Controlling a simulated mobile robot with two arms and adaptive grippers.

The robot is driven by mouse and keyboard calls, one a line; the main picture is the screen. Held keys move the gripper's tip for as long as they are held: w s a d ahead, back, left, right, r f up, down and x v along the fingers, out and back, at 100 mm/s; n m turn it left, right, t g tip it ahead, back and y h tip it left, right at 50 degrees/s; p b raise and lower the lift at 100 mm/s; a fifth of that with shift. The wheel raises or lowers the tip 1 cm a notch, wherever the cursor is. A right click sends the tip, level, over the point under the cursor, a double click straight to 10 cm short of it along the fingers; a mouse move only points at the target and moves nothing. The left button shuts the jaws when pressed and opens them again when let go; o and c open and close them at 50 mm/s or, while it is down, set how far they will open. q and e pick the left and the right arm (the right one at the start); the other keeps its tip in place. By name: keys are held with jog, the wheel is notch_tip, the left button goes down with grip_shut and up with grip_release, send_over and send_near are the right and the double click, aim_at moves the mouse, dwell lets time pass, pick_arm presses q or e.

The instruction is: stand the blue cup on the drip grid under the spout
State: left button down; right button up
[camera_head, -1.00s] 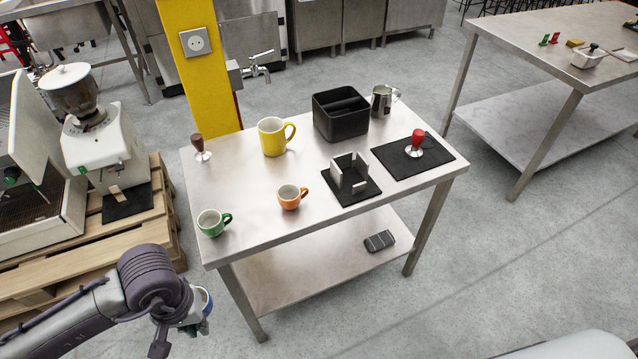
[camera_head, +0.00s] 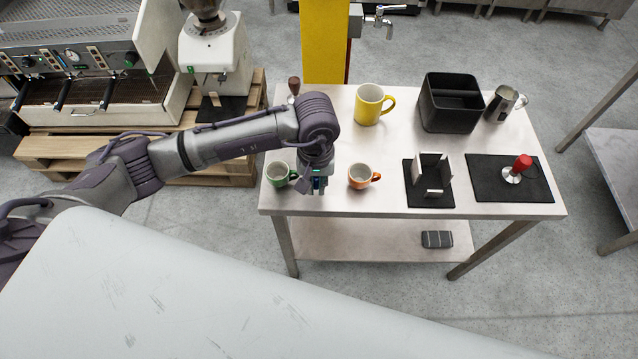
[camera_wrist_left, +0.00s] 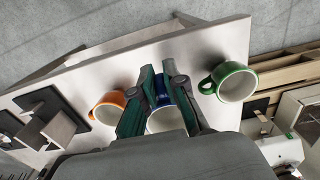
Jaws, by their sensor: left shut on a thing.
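My left gripper (camera_head: 319,186) is shut on the blue cup, over the front left of the steel table between the green cup (camera_head: 277,175) and the orange cup (camera_head: 361,176). In the left wrist view, the blue cup (camera_wrist_left: 162,88) sits between the two fingers (camera_wrist_left: 162,108), its white inside partly showing. In the head view the gripper mostly hides it, and I cannot tell whether it touches the table. The espresso machine (camera_head: 80,60) stands at the left, with a dark drip grid (camera_head: 50,94) along its front. I cannot make out a spout clearly. My right gripper is out of view.
The table (camera_head: 385,200) also holds a yellow mug (camera_head: 369,105), black box (camera_head: 450,105), metal jug (camera_head: 502,104), black stand (camera_head: 430,180) and red-handled tamper (camera_head: 515,170). A grinder (camera_head: 215,50) stands beside the machine on wooden pallets (camera_head: 235,170). A wall tap (camera_head: 385,18) is behind.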

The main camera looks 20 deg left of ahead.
pick_arm(q)
jog(key=shift+w+f, duration=0.8)
jog(key=shift+w, duration=0.1)
notch_tip(320, 180, down, 3)
jog(key=shift+f+p, duration=0.1)
jog(key=shift+p, duration=0.6)
jog(key=shift+f, duration=0.1)
jog(key=shift+f+b, duration=0.2)
jog(key=shift+b, duration=0.15)
jog(key=c, duration=1.2)
grip_release()
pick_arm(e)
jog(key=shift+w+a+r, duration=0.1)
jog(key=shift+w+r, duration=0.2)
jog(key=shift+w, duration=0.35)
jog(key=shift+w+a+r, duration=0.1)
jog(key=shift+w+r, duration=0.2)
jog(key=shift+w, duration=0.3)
pick_arm(q)
jog(key=shift+r, duration=0.15)
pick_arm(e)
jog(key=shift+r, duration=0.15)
